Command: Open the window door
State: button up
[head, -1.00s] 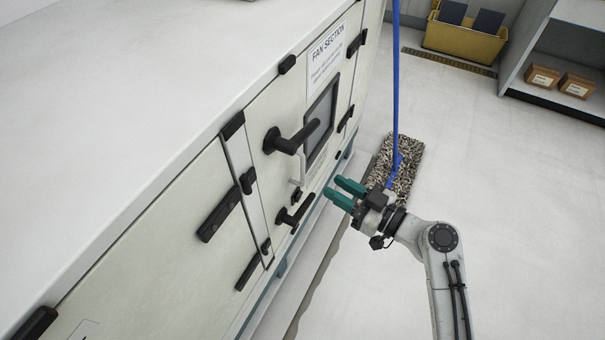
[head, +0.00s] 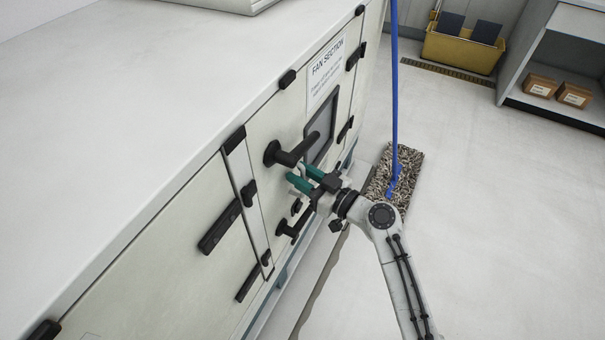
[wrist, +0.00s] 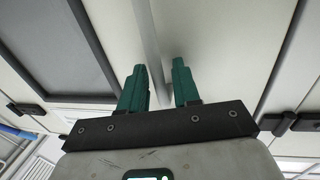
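The window door (head: 284,116) is a pale panel marked "FAN SECTION" on the cabinet's side, with a dark-framed window (head: 322,130). It looks shut, flush with the panels around it. Its upper black lever handle (head: 290,150) is above my gripper and its lower one (head: 294,226) below. My gripper (head: 301,177) is at the door between the levers, with its two green fingers apart. In the wrist view, a pale upright bar handle (wrist: 148,40) passes between the fingers of my gripper (wrist: 158,67). I cannot tell whether they touch it. In the head view my gripper hides the bar.
A mop (head: 397,165) with a blue pole stands on the floor just right of the cabinet. A yellow bin (head: 462,48) and a shelf (head: 560,105) with brown boxes (head: 541,86) are at the back right. The floor on the right is clear.

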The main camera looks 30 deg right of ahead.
grip_shut()
dwell(0.6)
